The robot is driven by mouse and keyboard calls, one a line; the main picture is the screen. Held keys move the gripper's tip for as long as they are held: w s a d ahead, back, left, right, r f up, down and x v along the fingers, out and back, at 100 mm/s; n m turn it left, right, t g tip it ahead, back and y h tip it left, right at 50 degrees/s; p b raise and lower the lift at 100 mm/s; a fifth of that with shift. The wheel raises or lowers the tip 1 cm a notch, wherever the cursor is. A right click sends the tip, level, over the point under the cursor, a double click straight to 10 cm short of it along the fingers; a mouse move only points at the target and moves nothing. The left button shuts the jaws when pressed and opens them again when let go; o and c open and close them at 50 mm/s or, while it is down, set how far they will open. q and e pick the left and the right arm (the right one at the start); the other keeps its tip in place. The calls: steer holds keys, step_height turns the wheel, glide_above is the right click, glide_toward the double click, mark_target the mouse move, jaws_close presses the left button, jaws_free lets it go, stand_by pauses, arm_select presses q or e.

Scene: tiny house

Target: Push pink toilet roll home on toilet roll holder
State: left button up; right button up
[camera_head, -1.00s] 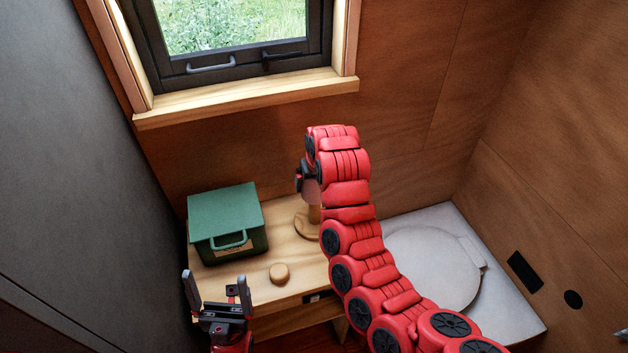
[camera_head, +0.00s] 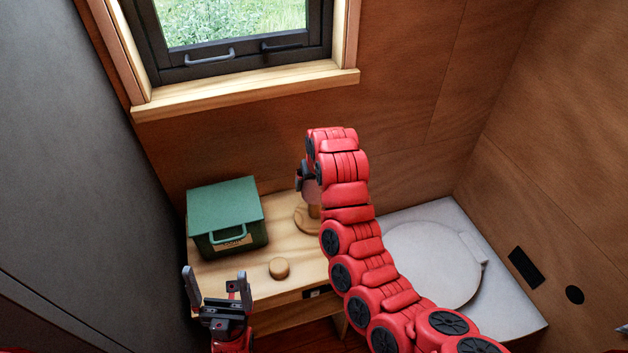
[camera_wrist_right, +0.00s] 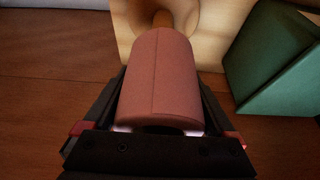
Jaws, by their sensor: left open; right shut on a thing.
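The pink toilet roll (camera_head: 311,191) is upright at the wooden toilet roll holder (camera_head: 303,227), above its round base. A short stretch of bare post shows between roll and base. My right gripper (camera_head: 304,177) is shut on the roll, high on it, and partly hidden behind my red arm. In the right wrist view the roll (camera_wrist_right: 162,75) sits between the two dark fingers, in line with the holder's post (camera_wrist_right: 162,18). Whether the post runs inside the roll is hidden. My left gripper (camera_head: 217,283) is open and empty, low at the left, near the counter's front.
A green box (camera_head: 225,210) with a handle stands left of the holder on the wooden counter (camera_head: 265,295). A small round wooden knob (camera_head: 279,268) lies in front. A white toilet lid (camera_head: 430,265) is at right. A window (camera_head: 235,55) is above.

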mark_target(315, 182)
steer(key=shift+f+b, duration=1.7)
steer(key=shift+f, duration=2.85)
steer(key=o, duration=1.1)
steer(key=shift+s+r, duration=0.1)
steer(key=shift+r, duration=0.35)
steer(key=b+v, duration=0.1)
steer(key=v, duration=0.3)
steer(key=shift+s+r+b, duration=0.15)
steer(key=shift+r+b, duration=0.1)
steer(key=shift+b, duration=0.05)
steer(key=p+v, duration=0.5)
steer(key=v, duration=0.7)
steer(key=shift+d, duration=0.1)
